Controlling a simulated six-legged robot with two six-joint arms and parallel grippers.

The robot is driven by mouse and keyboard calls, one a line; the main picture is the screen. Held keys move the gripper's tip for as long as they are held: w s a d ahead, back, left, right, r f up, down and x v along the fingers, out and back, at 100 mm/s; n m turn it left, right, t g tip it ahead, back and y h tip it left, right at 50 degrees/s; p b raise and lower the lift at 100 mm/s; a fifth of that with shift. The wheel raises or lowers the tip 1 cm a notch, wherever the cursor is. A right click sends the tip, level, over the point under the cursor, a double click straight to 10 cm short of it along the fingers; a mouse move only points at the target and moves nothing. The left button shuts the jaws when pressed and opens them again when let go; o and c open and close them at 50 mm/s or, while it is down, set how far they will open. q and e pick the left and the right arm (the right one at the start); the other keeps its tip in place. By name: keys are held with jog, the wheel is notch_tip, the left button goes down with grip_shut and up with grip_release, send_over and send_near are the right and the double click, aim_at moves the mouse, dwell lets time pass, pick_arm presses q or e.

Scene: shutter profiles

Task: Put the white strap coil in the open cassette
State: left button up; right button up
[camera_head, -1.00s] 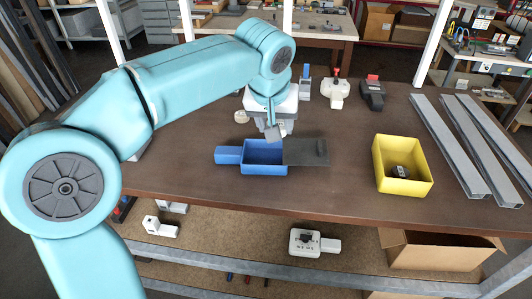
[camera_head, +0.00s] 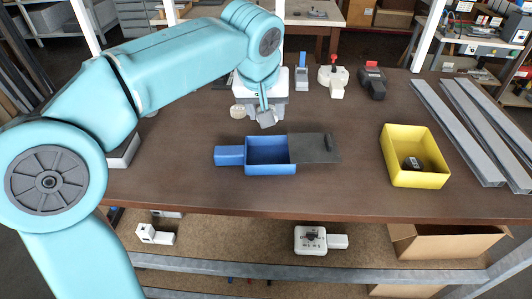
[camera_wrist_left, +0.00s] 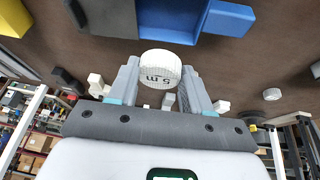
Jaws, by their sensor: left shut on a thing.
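The blue cassette (camera_head: 270,170) lies on the brown table with its dark grey lid (camera_head: 315,148) slid to the right, baring an empty-looking compartment. Its blue end part points left. My left gripper (camera_head: 266,118) is just behind the cassette in the head view. In the left wrist view my left gripper (camera_wrist_left: 160,82) is shut on the white strap coil (camera_wrist_left: 160,68), which bears printed "5 m" lettering. The gripper hides that coil in the head view. The cassette (camera_wrist_left: 180,18) and lid (camera_wrist_left: 108,15) also show in the wrist view. My right gripper is not in view.
A yellow bin (camera_head: 415,178) with a small dark item stands to the right, beside long grey profiles (camera_head: 455,130). Another round pale item (camera_head: 238,112) lies left of the gripper. Several small devices stand at the back. The table in front of the cassette is clear.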

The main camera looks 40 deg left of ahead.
pick_arm(q)
send_over(267, 157)
jog(key=s, duration=0.2)
jog(key=f, duration=0.7)
jog(key=shift+w, duration=0.25)
jog(key=shift+w+d+f, duration=0.1)
jog(key=shift+d+f, duration=0.25)
jog(key=shift+f, duration=0.2)
jog(key=f, duration=0.4)
jog(key=shift+a, duration=0.25)
jog(key=shift+d, duration=0.15)
jog(key=shift+f+b, duration=0.1)
jog(key=shift+b, duration=0.2)
